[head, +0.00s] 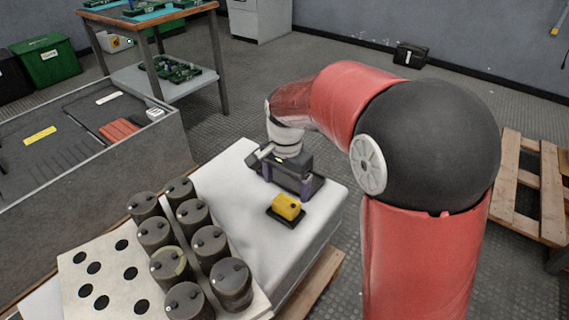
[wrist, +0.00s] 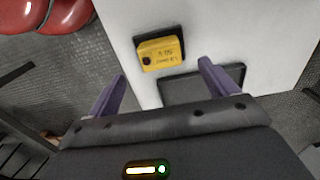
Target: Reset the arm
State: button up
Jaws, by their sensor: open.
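My red and black arm reaches from the right of the head view over a white-topped block. My gripper (head: 290,190) points down over the block's far right part; in the wrist view my gripper (wrist: 165,85) shows two purple fingers spread apart with nothing between them. A yellow box-shaped piece with dark lettering (head: 287,206) sits on a small black base, just in front of the gripper and apart from it. It also shows in the wrist view (wrist: 160,53), beyond the fingers. A black tray (wrist: 203,84) lies partly hidden behind the gripper.
Several dark cylindrical capacitors (head: 209,243) stand in rows at the near left, by a white panel with dark holes (head: 110,262). A grey bench (head: 110,140) is left, a wooden table (head: 150,20) with circuit boards behind. A wooden pallet (head: 525,185) lies right.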

jog(key=s+d+r+n+t, duration=0.2)
jog(key=s+d+r, duration=0.1)
jog(key=s, duration=0.3)
jog(key=s+d+r+n+t+p, duration=0.1)
jog(key=s+d+r+n, duration=0.2)
jog(key=s+d, duration=0.3)
jog(key=s+d+r+n+t, duration=0.2)
jog(key=s+d+r, duration=0.2)
jog(key=s, duration=0.4)
jog(key=shift+d+r+n+t+p, duration=0.3)
jog(key=shift+d+r+p, duration=0.05)
jog(key=shift+d+p, duration=0.05)
